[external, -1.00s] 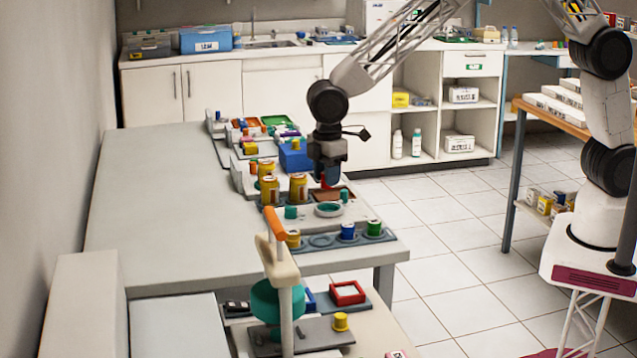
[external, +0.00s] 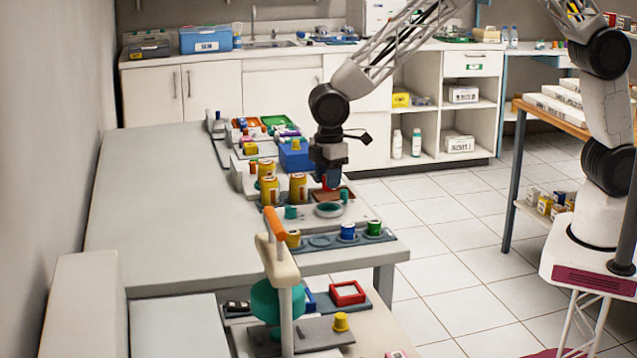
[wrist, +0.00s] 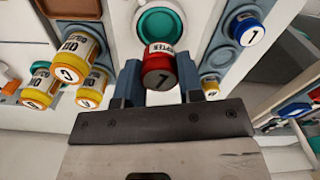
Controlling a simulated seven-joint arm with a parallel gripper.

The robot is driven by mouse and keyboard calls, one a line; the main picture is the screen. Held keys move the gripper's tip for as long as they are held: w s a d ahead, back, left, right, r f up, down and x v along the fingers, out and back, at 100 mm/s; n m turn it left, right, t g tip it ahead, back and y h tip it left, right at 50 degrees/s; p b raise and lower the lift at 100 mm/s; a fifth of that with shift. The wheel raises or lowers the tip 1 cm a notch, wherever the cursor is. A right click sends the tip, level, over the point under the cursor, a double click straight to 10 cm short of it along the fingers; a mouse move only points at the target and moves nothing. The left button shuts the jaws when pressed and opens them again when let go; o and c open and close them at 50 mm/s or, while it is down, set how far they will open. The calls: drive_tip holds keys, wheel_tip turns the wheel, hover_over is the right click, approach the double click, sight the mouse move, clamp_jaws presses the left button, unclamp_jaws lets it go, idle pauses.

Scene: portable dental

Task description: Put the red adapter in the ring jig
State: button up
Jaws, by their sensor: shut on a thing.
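My gripper (wrist: 150,82) is shut on the red adapter (wrist: 158,66), a short cylinder with a white label and a dark grey end face. In the external view my gripper (external: 329,180) is over the brown-red tray (external: 342,194), and the adapter is mostly hidden by the fingers. A white ring with a teal centre (external: 328,209) stands just in front of it and looks like the ring jig. I cannot tell whether the adapter still touches the tray.
Yellow labelled jars (external: 298,187) stand left of my gripper. A slate rack (external: 322,241) in front holds blue (external: 347,231) and green (external: 373,228) spools. Small teal cylinders flank the white ring. A blue box (external: 296,157) stands behind. The table's left side is clear.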

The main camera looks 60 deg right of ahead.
drive_tip(key=shift+f, duration=2.95)
drive_tip(key=shift+f, duration=0.15)
drive_tip(key=o, duration=1)
drive_tip(key=shift+r, duration=3.95)
